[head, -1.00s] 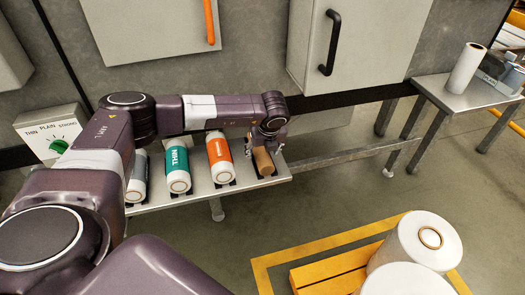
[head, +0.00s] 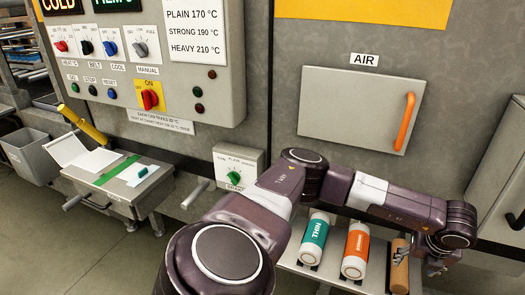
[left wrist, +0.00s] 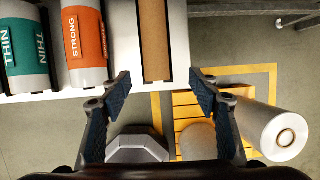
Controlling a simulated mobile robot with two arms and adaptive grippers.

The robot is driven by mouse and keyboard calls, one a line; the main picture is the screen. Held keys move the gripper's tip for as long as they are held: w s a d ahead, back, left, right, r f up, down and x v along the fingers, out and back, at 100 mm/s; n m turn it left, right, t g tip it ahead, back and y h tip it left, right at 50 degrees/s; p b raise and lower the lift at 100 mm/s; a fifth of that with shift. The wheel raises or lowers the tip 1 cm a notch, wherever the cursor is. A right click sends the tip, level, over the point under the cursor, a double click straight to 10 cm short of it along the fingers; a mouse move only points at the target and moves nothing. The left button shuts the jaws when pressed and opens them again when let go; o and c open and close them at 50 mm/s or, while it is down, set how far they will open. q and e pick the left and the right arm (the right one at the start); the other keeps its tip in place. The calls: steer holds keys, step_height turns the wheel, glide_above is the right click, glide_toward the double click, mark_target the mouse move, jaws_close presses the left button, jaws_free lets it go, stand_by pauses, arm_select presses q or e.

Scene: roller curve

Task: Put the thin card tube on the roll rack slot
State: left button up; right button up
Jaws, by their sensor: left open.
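The thin card tube (head: 400,268) is plain brown and lies on the roll rack (head: 320,277), in the rightmost slot, beside the orange roll. In the left wrist view the tube (left wrist: 154,40) lies lengthwise just beyond my fingertips, between their lines and apart from both. My left gripper (head: 438,264) is at the right of the tube in the head view. In the left wrist view its fingers (left wrist: 160,75) are spread wide with nothing between them. The near part of the slot is hard to make out. My right gripper is not in view.
A green THIN roll (head: 315,240) and an orange STRONG roll (head: 356,250) lie left of the tube. A dial box (head: 238,167) and control panel (head: 165,60) are further left.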

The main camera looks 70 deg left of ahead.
arm_select(q)
steer(key=d+f+n+t+h, duration=0.15)
steer(key=d+f+h, duration=0.3)
steer(key=d, duration=0.45)
steer(key=d+f+n+t+h, duration=0.1)
steer(key=d+f+n+h, duration=0.3)
steer(key=d, duration=0.6)
steer(key=d+f+n+t+h, duration=0.1)
steer(key=d+f+h, duration=0.45)
steer(key=d, duration=0.35)
steer(key=s+a+f+n+t+y, duration=0.2)
steer(key=s+a+f+n+y, duration=0.35)
steer(key=f, duration=0.55)
steer(key=s+a+f+n+t+y, duration=0.1)
steer(key=s+a+f+n+y, duration=0.1)
steer(key=s+a+f+n, duration=0.55)
steer(key=s+a+f+n+g+y, duration=0.1)
steer(key=s+f, duration=0.5)
steer(key=s, duration=0.6)
steer(key=s+a+f+n+g+y, duration=0.1)
steer(key=s+f+g, duration=0.3)
steer(key=s, duration=0.8)
steer(key=s+a+f+n+g+y, duration=0.1)
steer(key=s+a+f+n+g, duration=0.1)
steer(key=s+f, duration=0.6)
steer(key=s+a+g, duration=0.1)
steer(key=s, duration=0.3)
steer(key=shift+s+a+f+y, duration=0.15)
steer(key=shift+a+f+y, duration=0.05)
steer(key=shift+f+y, duration=0.2)
